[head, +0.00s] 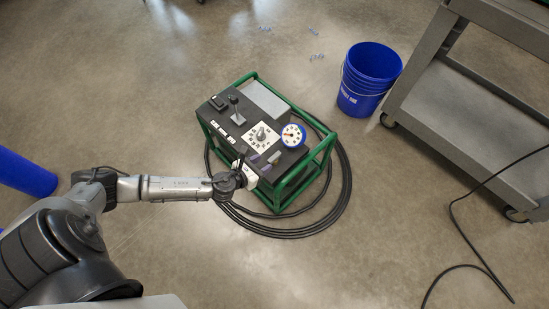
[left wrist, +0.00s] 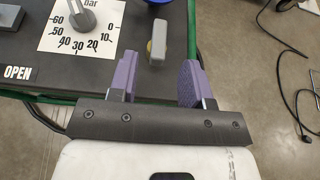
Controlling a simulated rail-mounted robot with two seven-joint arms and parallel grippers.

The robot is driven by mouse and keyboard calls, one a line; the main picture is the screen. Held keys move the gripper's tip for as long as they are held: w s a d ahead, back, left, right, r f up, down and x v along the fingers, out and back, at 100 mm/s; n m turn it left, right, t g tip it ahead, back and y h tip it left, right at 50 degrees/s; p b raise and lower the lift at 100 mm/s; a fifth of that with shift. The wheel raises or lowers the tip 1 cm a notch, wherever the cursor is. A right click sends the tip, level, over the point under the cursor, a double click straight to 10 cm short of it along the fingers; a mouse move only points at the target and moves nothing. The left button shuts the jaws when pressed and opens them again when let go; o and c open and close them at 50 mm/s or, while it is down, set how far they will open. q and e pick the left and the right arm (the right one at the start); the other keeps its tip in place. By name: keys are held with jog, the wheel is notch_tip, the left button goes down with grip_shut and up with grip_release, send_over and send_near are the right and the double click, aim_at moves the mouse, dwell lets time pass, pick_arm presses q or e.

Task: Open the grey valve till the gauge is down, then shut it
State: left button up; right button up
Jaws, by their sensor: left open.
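The grey valve (head: 274,157) is a small upright handle on the black top panel of the green-framed cart, below the gauge in the head view. In the left wrist view the valve (left wrist: 158,42) lies just beyond the fingertips, about in line with the gap between them. The round gauge (head: 293,136) has a blue rim and white face; its needle is too small to read. My left gripper (head: 260,164) is at the panel's near edge. Its purple fingers (left wrist: 157,80) are open with nothing between them. My right gripper is in neither view.
A white dial plate (left wrist: 80,35) marked in bar, with a grey knob, is left of the valve. Black hose (head: 345,190) coils around the green frame (head: 296,190). A blue bucket (head: 362,98) and a grey trolley (head: 455,110) stand to the right. Open floor lies in front.

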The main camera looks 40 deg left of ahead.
aim_at(275, 156)
pick_arm(q)
jog(key=b+x, duration=0.2)
jog(key=x, duration=0.5)
jog(key=shift+b, duration=0.4)
jog(key=shift+c, duration=0.6)
jog(key=c, duration=0.6)
